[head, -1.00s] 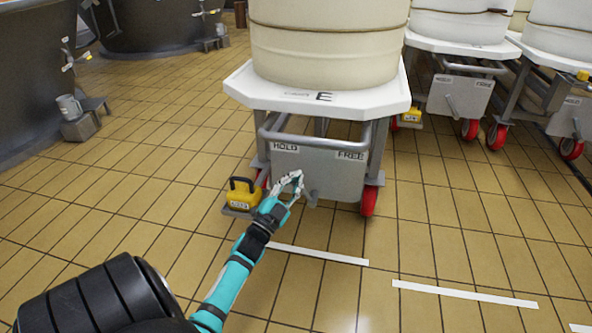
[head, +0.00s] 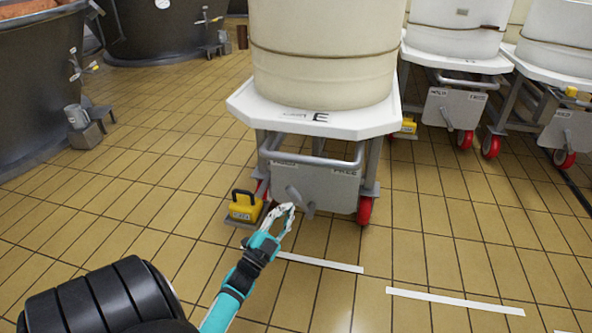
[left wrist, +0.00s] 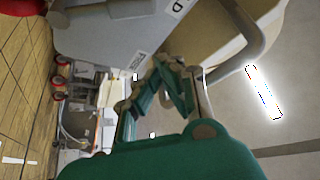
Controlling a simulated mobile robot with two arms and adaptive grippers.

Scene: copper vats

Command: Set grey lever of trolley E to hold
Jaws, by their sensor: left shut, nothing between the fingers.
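Trolley E (head: 330,120) stands ahead with a big cream vat on its white top. Its grey plate (head: 335,190) faces me, with HOLD at its upper left and FREE at its upper right. In the left wrist view my gripper (left wrist: 165,82) shows near the plate (left wrist: 100,35), with part of a label ending in D. My right gripper is out of view.
A yellow block with a black handle (head: 245,207) sits on the floor left of the plate. Red wheels (head: 365,210) carry the trolley. More trolleys (head: 455,105) stand at the right, dark vats (head: 40,90) at the left. The tiled floor in front is free.

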